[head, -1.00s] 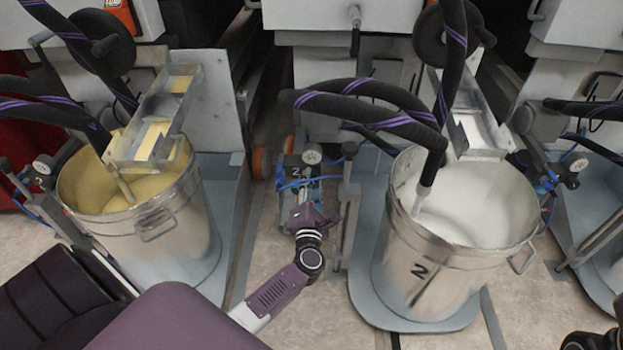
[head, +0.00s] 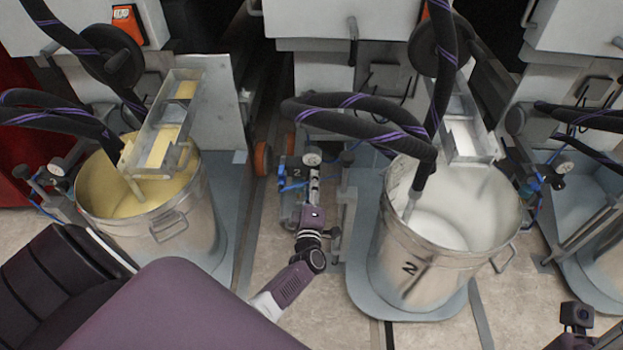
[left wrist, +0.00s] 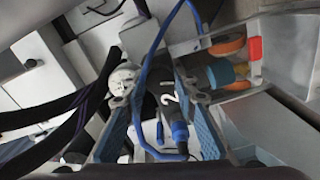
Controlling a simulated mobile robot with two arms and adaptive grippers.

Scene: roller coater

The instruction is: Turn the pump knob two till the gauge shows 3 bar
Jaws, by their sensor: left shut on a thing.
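My left gripper (head: 314,190) reaches down to the pump unit marked 2 (head: 296,172), between the two steel buckets. In the left wrist view its blue-padded fingers (left wrist: 163,128) stand either side of a dark part marked 2 (left wrist: 168,100). The gripper is shut on pump knob two, whose outline is mostly hidden. The round white gauge (head: 312,158) sits just beyond the fingers; it also shows in the left wrist view (left wrist: 123,77). Its needle is too small to read. Part of my right arm's end (head: 577,316) shows at the lower right, its fingers not clear.
A steel bucket of white fluid (head: 420,268), marked 2, stands right of the pump, and a bucket of yellow fluid (head: 190,228) stands left. Thick black hoses (head: 365,120) hang above. Blue tubing (left wrist: 150,65) crosses close to the fingers. Orange wheels (head: 263,158) are beside the pump.

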